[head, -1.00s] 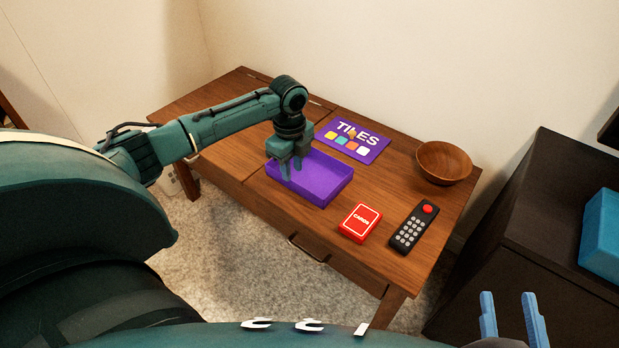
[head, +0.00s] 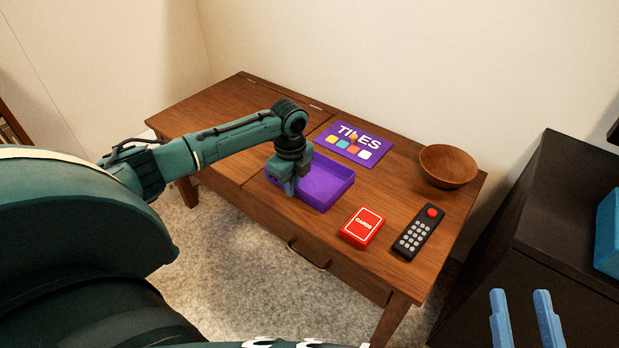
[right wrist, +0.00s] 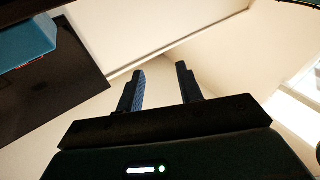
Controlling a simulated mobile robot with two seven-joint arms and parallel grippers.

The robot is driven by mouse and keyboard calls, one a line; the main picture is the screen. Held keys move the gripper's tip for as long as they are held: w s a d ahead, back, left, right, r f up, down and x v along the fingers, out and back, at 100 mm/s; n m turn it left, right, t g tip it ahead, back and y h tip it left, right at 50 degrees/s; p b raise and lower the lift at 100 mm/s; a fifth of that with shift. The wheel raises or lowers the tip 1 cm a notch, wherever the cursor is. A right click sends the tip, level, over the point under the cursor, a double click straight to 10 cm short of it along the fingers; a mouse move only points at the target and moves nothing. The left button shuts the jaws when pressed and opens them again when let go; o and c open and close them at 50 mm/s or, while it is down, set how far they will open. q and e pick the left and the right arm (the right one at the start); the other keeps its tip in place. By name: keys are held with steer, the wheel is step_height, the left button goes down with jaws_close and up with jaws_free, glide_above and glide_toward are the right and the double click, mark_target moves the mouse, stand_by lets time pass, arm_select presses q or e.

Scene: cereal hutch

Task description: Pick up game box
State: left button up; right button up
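The purple game box's open tray (head: 328,187) lies flat on the wooden table, empty where I can see inside. Its purple lid (head: 353,143), printed "TILES" with coloured squares, lies separately behind it. My left gripper (head: 289,187) is down at the tray's near left wall and hides that corner. Its fingers overlap in the view, so I cannot tell whether they grip the wall. My right gripper (head: 525,320) is well away at the lower right, with its two blue fingers apart. It is also empty in the right wrist view (right wrist: 160,88).
A red card box (head: 362,228), a dark remote (head: 418,232) and a wooden bowl (head: 448,166) are on the table's right part. The table's left part (head: 215,115) is clear. A dark cabinet (head: 560,195) with a blue object (head: 608,235) stands at right.

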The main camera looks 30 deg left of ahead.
arm_select(q)
jaws_close()
arm_select(e)
steer(key=shift+f, duration=0.3)
